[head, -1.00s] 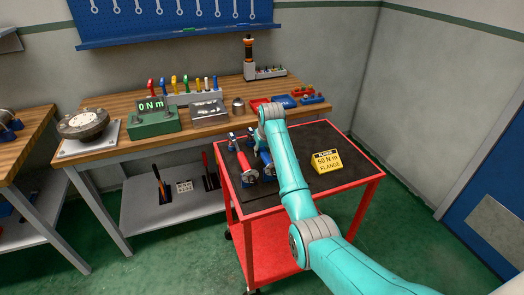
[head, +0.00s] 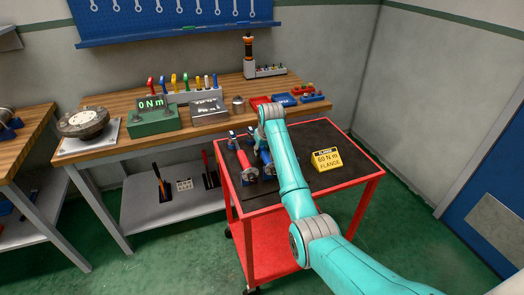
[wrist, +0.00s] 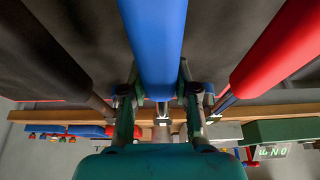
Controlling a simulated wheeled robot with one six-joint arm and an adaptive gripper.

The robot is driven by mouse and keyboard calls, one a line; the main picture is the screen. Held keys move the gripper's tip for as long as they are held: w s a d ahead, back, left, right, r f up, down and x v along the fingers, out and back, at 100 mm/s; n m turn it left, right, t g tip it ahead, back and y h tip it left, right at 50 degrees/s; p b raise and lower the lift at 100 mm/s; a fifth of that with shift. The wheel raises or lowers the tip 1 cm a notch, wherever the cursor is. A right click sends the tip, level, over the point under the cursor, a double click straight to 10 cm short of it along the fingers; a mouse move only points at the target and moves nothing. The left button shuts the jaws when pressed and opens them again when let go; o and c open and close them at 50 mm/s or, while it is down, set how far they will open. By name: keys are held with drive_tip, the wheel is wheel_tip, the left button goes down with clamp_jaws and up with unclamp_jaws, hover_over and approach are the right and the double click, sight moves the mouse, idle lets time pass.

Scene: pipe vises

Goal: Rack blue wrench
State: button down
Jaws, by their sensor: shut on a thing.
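The blue wrench (head: 266,160) lies lengthwise on the red cart, partly hidden by my arm in the head view. In the wrist view its thick blue handle (wrist: 155,40) runs between the two fingers of my gripper (wrist: 160,105), which are closed about it. In the head view my gripper (head: 258,143) is mostly hidden by my wrist. The red wrench (head: 246,165) lies beside the blue one, to its left, and shows at the right of the wrist view (wrist: 280,45). I cannot tell whether the blue wrench is lifted or resting.
The cart (head: 270,208) has a dark top and raised red rim. A yellow 60 N m flange sign (head: 326,160) stands at its right. The workbench (head: 105,143) behind holds a green tester (head: 152,122) reading 0 Nm, and several tools. A blue pegboard (head: 170,20) hangs above.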

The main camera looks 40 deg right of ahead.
drive_tip(key=shift+f, duration=0.15)
drive_tip(key=c, duration=0.8)
unclamp_jaws()
drive_tip(key=v, duration=1)
drive_tip(key=shift+r, duration=0.3)
drive_tip(key=shift+s+a+r, duration=0.1)
drive_tip(key=shift+s+r, duration=0.25)
drive_tip(key=shift+r, duration=0.3)
